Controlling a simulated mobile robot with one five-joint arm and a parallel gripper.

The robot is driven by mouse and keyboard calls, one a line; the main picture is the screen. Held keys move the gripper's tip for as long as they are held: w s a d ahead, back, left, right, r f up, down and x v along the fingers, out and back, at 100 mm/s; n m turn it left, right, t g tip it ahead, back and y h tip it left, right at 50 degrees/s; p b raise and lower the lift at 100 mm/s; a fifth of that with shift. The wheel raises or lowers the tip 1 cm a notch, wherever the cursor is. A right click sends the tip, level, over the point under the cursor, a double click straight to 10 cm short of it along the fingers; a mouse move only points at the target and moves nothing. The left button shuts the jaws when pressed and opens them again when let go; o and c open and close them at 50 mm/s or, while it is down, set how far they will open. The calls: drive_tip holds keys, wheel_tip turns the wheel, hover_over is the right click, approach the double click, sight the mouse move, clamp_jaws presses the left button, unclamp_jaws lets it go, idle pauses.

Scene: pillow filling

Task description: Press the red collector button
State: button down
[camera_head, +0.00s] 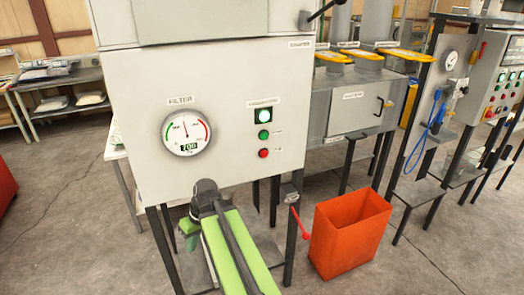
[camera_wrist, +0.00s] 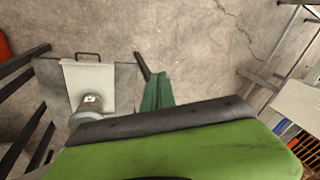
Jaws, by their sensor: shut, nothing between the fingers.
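The red button (camera_head: 263,153) is the lowest of the round controls on the grey front panel of the filter cabinet (camera_head: 225,85). A green button (camera_head: 264,134) sits above it, and a lit square green lamp (camera_head: 263,116) is above that. My gripper (camera_head: 190,242) hangs low and left of the red button, below the panel's bottom edge, partly hidden by my green arm. It touches no button. In the wrist view my gripper (camera_wrist: 143,67) is shut and empty over the concrete floor. The red button is not in the wrist view.
A round gauge (camera_head: 186,131) labelled FILTER is left of the buttons. An orange bin (camera_head: 350,232) stands on the floor right of the cabinet's dark legs. A red-handled lever (camera_head: 300,224) is by the front right leg. Other machines stand at right.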

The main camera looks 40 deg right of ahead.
sight(264, 154)
drive_tip(key=s+d+r+t+p, duration=0.2)
drive_tip(key=d+r, duration=0.4)
drive_tip(key=d, duration=0.5)
drive_tip(key=s+d+r+t+p, duration=0.2)
drive_tip(key=s+d+r+t, duration=0.2)
drive_tip(key=d, duration=0.7)
drive_tip(key=s+d+r+t+p, duration=0.2)
drive_tip(key=s+d+r+t, duration=0.2)
drive_tip(key=d+r, duration=0.5)
drive_tip(key=d, duration=0.2)
drive_tip(key=shift+d, duration=0.3)
drive_tip(key=shift+w, duration=0.15)
drive_tip(key=shift+w+d, duration=0.55)
drive_tip(key=shift+w, duration=0.8)
drive_tip(key=shift+w+d, duration=0.55)
drive_tip(key=shift+w, duration=0.75)
drive_tip(key=shift+w+d, duration=0.55)
drive_tip(key=shift+w, duration=0.8)
drive_tip(key=shift+w+d, duration=0.15)
drive_tip(key=shift+w, duration=0.1)
